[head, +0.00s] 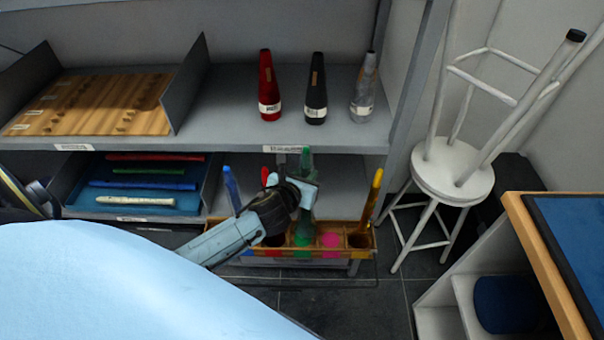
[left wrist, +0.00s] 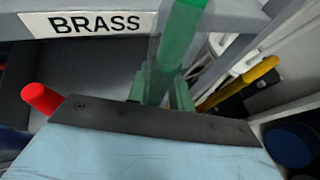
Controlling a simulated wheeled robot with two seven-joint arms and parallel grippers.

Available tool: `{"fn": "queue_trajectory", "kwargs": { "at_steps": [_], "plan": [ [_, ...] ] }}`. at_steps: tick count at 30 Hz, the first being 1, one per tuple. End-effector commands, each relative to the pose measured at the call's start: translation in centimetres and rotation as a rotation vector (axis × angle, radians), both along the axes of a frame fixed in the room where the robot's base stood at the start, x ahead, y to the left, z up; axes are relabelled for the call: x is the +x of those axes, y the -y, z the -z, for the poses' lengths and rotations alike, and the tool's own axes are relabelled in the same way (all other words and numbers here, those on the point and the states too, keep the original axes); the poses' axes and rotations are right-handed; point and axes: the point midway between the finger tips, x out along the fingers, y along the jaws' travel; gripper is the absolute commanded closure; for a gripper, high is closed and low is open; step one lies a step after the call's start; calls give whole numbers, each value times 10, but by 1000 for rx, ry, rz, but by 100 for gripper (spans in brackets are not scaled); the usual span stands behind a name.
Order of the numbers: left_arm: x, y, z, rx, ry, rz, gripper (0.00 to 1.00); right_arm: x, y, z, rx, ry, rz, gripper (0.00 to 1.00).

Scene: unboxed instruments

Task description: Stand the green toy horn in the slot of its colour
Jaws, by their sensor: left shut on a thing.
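The green toy horn (head: 306,163) is upright in my left gripper (head: 305,192), above the slotted wooden rack (head: 345,252). In the left wrist view the green horn (left wrist: 179,45) rises between the fingers of the left gripper (left wrist: 160,95), which is shut on it. A green patch (head: 303,237) marks a slot in the rack below the horn. I cannot tell whether the horn's lower end touches the rack. My right gripper is not in view.
A blue horn (head: 231,187), a red horn (head: 265,176) and a yellow horn (head: 375,190) stand in the rack; a pink slot (head: 329,240) looks empty. The shelf edge (head: 240,145) is close behind. A white stool (head: 452,172) stands right.

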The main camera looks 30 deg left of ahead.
Motion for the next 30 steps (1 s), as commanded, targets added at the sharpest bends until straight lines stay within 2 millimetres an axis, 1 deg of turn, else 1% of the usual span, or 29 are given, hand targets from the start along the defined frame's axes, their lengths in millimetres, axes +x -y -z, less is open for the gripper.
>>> {"fn": "queue_trajectory", "kwargs": {
  "at_steps": [1, 4, 12, 17, 24, 30],
  "plan": [
    [-2, -2, 7, -1, -2, -3, 100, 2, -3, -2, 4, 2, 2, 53],
    [-5, -4, 15, -1, 1, -2, 100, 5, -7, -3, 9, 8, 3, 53],
    [-5, -5, 24, 0, 4, 0, 100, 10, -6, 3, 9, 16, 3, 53],
    [-5, -5, 31, -1, 4, -2, 100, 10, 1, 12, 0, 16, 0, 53],
    [-5, -5, 46, 0, 3, -1, 100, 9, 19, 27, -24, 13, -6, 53],
    [-5, -5, 56, 1, 4, 0, 100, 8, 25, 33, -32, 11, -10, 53]
  ]
}}
